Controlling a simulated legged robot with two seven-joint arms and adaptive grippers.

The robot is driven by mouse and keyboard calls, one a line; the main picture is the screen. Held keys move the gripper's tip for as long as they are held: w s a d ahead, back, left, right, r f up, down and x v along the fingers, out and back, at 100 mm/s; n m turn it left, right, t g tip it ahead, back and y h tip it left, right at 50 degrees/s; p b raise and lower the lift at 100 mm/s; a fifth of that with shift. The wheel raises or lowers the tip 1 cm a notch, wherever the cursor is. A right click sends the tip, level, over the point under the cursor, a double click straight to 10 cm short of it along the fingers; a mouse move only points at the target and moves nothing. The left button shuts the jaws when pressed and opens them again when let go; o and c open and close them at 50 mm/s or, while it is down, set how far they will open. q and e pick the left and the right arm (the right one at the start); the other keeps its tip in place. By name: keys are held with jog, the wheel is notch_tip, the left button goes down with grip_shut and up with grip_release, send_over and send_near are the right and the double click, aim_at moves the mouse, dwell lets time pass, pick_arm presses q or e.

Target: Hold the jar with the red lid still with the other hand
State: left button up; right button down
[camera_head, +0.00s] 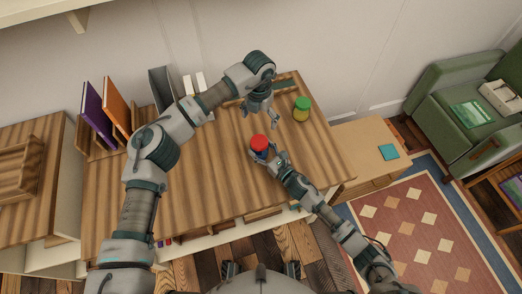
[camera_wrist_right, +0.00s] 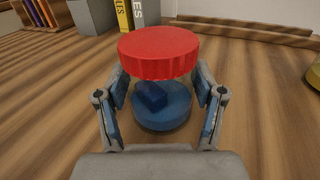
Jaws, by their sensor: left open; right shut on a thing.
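The jar with the red lid (camera_head: 259,143) stands upright on the wooden tabletop (camera_head: 200,185). In the right wrist view its red lid (camera_wrist_right: 158,54) sits on a clear body with a blue block (camera_wrist_right: 152,97) inside. My right gripper (camera_head: 266,156) is shut on the jar, with one finger on each side of the body below the lid. My left gripper (camera_head: 261,111) is open and empty, pointing down a little behind the jar in the head view and apart from it.
A green-lidded jar (camera_head: 302,111) with yellowish contents stands behind and right of the red-lidded one. Purple (camera_head: 97,114) and orange (camera_head: 117,105) books and a grey file holder (camera_head: 161,86) stand at the back left. The tabletop's front left is clear.

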jog(key=shift+c, duration=0.2)
grip_release()
jog(key=v, duration=1.2)
jog(key=shift+f, duration=0.1)
jog(key=shift+d, duration=0.1)
